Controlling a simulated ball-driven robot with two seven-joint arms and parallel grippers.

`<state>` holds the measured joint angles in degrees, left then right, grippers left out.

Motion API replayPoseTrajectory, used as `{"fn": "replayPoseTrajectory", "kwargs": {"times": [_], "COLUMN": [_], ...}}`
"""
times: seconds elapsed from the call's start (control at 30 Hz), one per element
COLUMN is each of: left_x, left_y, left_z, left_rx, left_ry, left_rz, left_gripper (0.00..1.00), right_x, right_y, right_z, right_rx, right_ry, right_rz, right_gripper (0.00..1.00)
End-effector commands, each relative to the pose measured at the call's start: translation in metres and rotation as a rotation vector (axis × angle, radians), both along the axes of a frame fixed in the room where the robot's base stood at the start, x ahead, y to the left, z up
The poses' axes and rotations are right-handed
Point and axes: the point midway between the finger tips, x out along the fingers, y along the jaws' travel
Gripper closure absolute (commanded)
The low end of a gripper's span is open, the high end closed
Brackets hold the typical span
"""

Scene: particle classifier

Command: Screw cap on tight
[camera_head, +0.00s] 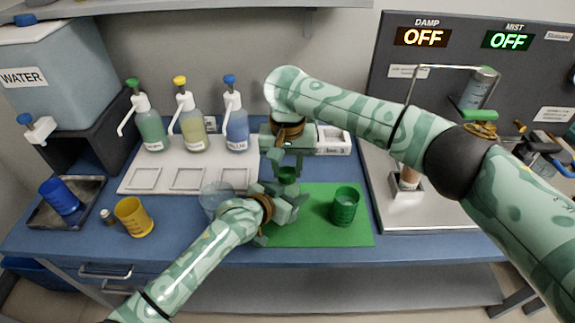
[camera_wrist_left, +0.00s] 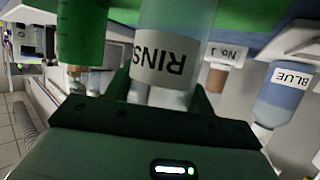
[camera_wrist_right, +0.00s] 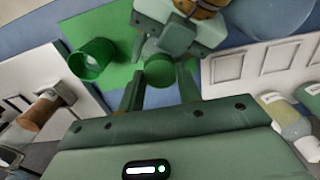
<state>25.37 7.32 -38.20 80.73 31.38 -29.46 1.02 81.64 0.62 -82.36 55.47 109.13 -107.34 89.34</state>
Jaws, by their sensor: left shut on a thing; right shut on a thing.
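My left gripper (camera_head: 284,203) is shut above the green mat (camera_head: 318,233). In the left wrist view its fingers (camera_wrist_left: 165,95) close on a clear bottle (camera_wrist_left: 180,25) with a white label reading "RINS". The bottle is mostly hidden by that gripper in the head view. My right gripper (camera_head: 288,165) points down directly above the left one. It is shut on a round green cap (camera_head: 288,174). The cap (camera_wrist_right: 159,71) also shows between the fingers in the right wrist view, close to the left gripper. I cannot tell whether the cap is seated on the bottle neck.
A green cup (camera_head: 345,206) stands right of the left gripper, and a clear beaker (camera_head: 214,194) close on its left. A yellow cup (camera_head: 133,217) is farther left. A metal station (camera_head: 420,215) stands right.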

Motion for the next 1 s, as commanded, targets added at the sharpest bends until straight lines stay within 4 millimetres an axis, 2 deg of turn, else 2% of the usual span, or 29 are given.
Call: {"fn": "replayPoseTrajectory", "kwargs": {"times": [0.07,0.1,0.17,0.2,0.43,0.57,0.67,1.0], "left_x": [-0.001,-0.001,-0.001,-0.001,-0.001,-0.001,-0.001,-0.001], "left_y": [0.000,-0.001,-0.001,-0.001,0.000,0.000,0.000,0.000], "left_z": [-0.001,-0.001,-0.001,-0.001,-0.001,-0.001,-0.001,-0.001], "left_rx": [0.002,0.002,0.002,0.002,0.002,0.001,0.001,0.001], "left_ry": [0.000,0.000,0.000,0.000,0.001,0.002,0.002,0.002], "left_rz": [-0.002,-0.002,-0.002,-0.002,-0.001,-0.001,-0.001,-0.001], "left_gripper": [1.00,1.00,1.00,1.00,1.00,1.00,1.00,1.00], "right_x": [0.001,0.001,0.001,0.001,0.000,0.001,0.001,0.002], "right_y": [0.000,0.000,0.000,0.000,0.000,0.000,0.000,0.000], "right_z": [0.001,0.001,0.001,0.001,0.000,0.007,0.022,0.092], "right_rx": [0.000,0.000,0.000,0.000,-0.001,-0.001,0.000,-0.001], "right_ry": [-0.003,-0.003,-0.002,-0.002,-0.001,-0.003,-0.004,-0.005], "right_rz": [0.000,0.001,0.001,0.002,0.003,0.004,0.004,0.003], "right_gripper": [0.93,0.60,0.44,0.41,0.41,0.41,0.41,0.41]}}
